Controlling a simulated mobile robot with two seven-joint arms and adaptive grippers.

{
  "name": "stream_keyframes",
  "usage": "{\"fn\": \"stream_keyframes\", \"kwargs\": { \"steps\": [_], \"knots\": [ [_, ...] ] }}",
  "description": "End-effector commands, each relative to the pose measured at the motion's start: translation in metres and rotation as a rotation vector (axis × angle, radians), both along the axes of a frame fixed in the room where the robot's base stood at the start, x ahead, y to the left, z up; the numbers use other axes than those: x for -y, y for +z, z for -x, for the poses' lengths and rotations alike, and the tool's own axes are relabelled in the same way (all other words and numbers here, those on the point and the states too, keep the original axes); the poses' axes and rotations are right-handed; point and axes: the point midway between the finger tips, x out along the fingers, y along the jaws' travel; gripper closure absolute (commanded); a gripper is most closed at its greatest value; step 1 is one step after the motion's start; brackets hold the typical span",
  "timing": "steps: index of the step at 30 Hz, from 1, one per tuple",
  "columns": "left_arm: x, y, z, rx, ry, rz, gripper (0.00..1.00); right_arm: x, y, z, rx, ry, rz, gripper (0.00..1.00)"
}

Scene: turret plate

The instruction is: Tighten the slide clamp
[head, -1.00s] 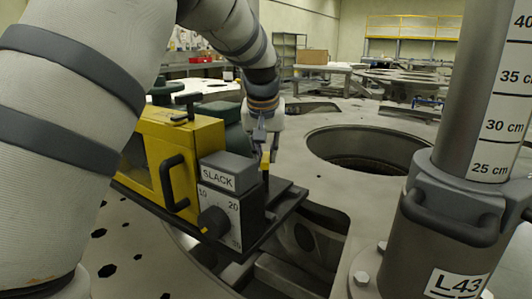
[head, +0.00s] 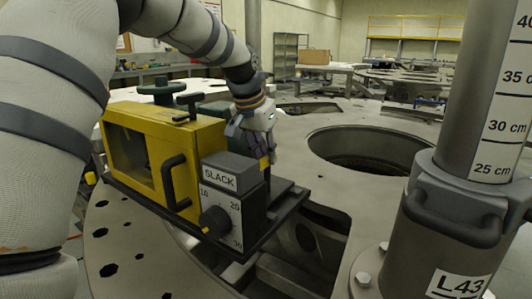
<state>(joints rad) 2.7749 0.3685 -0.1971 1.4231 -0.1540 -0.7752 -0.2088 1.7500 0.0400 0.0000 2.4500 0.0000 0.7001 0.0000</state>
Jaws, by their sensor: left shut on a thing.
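The yellow machine (head: 185,150) sits on a dark slide plate (head: 275,215). Its grey display (head: 232,180) reads SLACK, above a dial face (head: 222,205) marked 10, 20 and 30 with a black knob (head: 215,222). A short upright lever with a yellow band (head: 265,163) stands behind the display and looks like the slide clamp's lever. My left gripper (head: 263,150) comes down from above and is shut on this lever; its fingers hide the lever's upper part. My right gripper is not in view.
A grey post with a centimetre scale (head: 492,120) and a base marked L43 (head: 440,245) stands at the right. A round opening (head: 370,150) lies in the plate behind. A black side handle (head: 174,182) sticks out of the yellow machine.

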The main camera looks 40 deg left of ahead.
Motion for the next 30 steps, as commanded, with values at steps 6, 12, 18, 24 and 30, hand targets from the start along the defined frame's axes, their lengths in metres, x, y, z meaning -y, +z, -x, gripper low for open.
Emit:
{"fn": "stream_keyframes", "kwargs": {
  "steps": [6,12,18,24,30],
  "knots": [
    [0.000,-0.001,0.000,-0.003,-0.006,-0.001,1.00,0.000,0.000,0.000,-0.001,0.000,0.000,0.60],
    [0.000,-0.001,0.000,-0.003,-0.006,-0.001,0.74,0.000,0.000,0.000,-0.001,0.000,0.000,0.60],
    [0.000,-0.001,0.000,-0.002,-0.004,0.000,0.63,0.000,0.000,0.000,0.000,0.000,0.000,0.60],
    [0.000,0.005,0.002,0.000,-0.004,-0.002,0.63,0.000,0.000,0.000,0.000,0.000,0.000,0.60],
    [0.002,0.051,0.020,0.005,-0.005,-0.002,0.63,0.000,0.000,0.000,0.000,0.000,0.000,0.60]
  ]
}}
